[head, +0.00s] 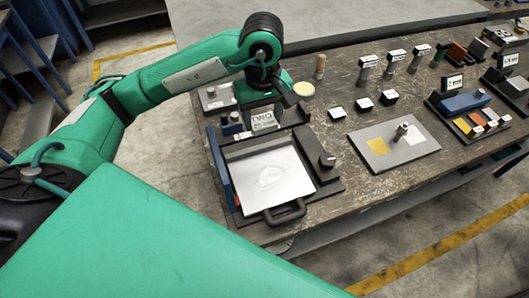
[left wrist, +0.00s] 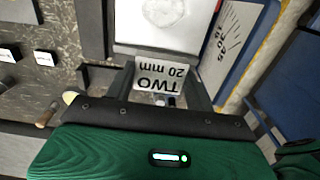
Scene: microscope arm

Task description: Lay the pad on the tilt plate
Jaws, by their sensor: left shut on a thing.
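My left gripper (head: 262,110) is at the back edge of the tilt plate (head: 245,159), a pale square plate with a dark front handle. In the left wrist view its fingers (left wrist: 163,88) are shut on a block labelled "TWO 20 mm" (left wrist: 160,72); the label also shows in the head view (head: 263,121). Whether the block touches its base is unclear. A pale translucent patch (head: 271,176) shows on the plate. I cannot tell which thing is the pad; a pale yellow disc (head: 304,89) lies behind the gripper. My right gripper is not in view.
A blue angle scale (left wrist: 240,50) flanks the tilt plate. A grey board (head: 393,157) to the right carries a yellow square, a white square and a metal post. Several small labelled blocks (head: 337,113) stand behind it. Bare bench top lies between the tilt plate and the board.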

